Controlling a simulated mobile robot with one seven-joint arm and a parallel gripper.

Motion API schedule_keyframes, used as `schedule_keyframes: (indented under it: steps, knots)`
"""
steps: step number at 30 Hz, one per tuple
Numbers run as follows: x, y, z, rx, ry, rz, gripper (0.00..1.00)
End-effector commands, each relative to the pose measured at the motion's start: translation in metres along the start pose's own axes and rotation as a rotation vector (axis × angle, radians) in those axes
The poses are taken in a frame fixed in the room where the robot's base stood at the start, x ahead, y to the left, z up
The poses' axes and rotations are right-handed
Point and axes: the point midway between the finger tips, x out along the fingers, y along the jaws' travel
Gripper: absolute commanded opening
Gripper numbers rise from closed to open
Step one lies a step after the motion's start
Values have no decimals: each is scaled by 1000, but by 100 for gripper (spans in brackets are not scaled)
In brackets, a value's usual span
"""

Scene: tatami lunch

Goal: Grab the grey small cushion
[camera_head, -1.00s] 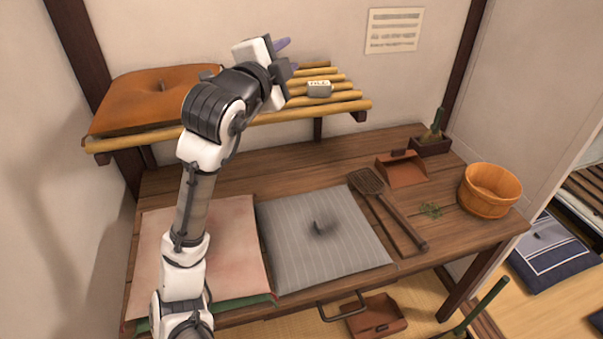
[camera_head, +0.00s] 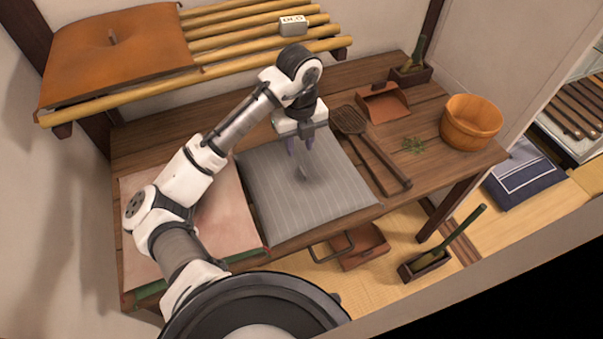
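The grey small cushion (camera_head: 330,200) is square with thin pale stripes and lies flat on the wooden table, just right of the pink cushion. My gripper (camera_head: 300,148) points down over the upper middle of the grey cushion. The tuft at the cushion's middle is mostly hidden behind the gripper. I cannot tell whether the fingertips touch the cloth.
A pink cushion (camera_head: 222,215) lies under my arm on the left. A slatted shelf (camera_head: 240,42) with an orange cushion (camera_head: 115,50) is above the table. A turner (camera_head: 372,146), a dustpan (camera_head: 384,103) and a wooden bucket (camera_head: 471,122) stand to the right.

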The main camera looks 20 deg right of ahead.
Motion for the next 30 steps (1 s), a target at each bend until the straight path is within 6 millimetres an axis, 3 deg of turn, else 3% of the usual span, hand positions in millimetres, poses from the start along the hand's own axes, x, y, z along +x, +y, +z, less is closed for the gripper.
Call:
schedule_keyframes:
  steps: [6, 14, 21, 30]
  knots:
    - [35, 0, 0, -2, 1, -1, 33]
    - [52, -2, -1, -4, 0, -2, 33]
    - [88, -6, -2, -5, 0, -2, 33]
    - [97, -6, -2, -2, -3, -3, 33]
